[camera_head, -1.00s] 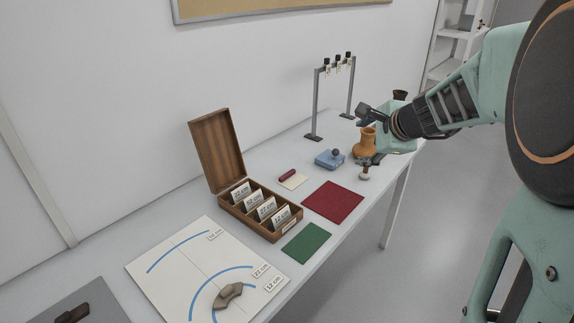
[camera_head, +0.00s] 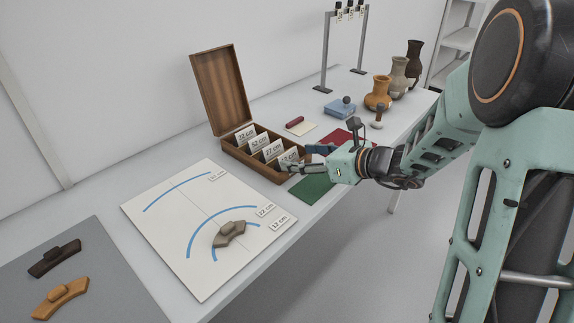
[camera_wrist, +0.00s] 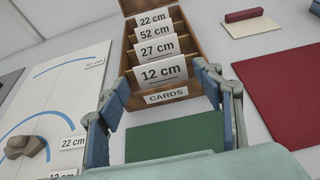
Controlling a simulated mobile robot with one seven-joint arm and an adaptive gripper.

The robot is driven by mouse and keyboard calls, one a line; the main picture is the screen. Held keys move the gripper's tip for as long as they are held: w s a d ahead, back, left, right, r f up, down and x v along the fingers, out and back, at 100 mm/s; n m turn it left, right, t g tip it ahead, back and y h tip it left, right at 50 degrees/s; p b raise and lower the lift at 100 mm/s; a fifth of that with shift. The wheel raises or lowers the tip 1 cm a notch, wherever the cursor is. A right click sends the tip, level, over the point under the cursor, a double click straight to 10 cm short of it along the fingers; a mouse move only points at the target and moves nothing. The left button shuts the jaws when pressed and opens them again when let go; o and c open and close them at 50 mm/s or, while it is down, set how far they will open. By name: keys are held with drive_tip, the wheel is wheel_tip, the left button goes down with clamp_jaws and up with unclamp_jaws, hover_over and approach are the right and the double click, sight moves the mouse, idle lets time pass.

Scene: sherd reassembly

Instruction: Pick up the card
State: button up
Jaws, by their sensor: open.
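An open wooden card box (camera_head: 236,154) holds several white cards standing in a row. The front one is the 12 cm card (camera_wrist: 161,73); behind it stand the 27 cm card (camera_wrist: 157,49), the 52 cm card (camera_wrist: 155,31) and the 22 cm card (camera_wrist: 154,17). My gripper (camera_head: 306,158) is open and empty at the front end of the box. In the wrist view its fingers (camera_wrist: 160,82) frame the 12 cm card left and right, with the card apart from both. In the head view the fingers partly hide that card.
A white chart board (camera_head: 165,212) with a grey-brown sherd (camera_head: 229,235) lies left of the box. A green mat (camera_head: 312,190) and red mat (camera_wrist: 290,95) lie near the gripper. Jugs (camera_head: 378,95) and a rack (camera_head: 328,50) stand farther back. The box lid (camera_head: 221,90) stands raised.

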sight(288, 156)
drive_tip(key=b+x, duration=0.1)
drive_tip(key=x, duration=0.4)
drive_tip(key=shift+w+a+f, duration=0.1)
drive_tip(key=shift+w+a, duration=0.05)
drive_tip(key=shift+a, duration=0.05)
drive_tip(key=c, duration=0.6)
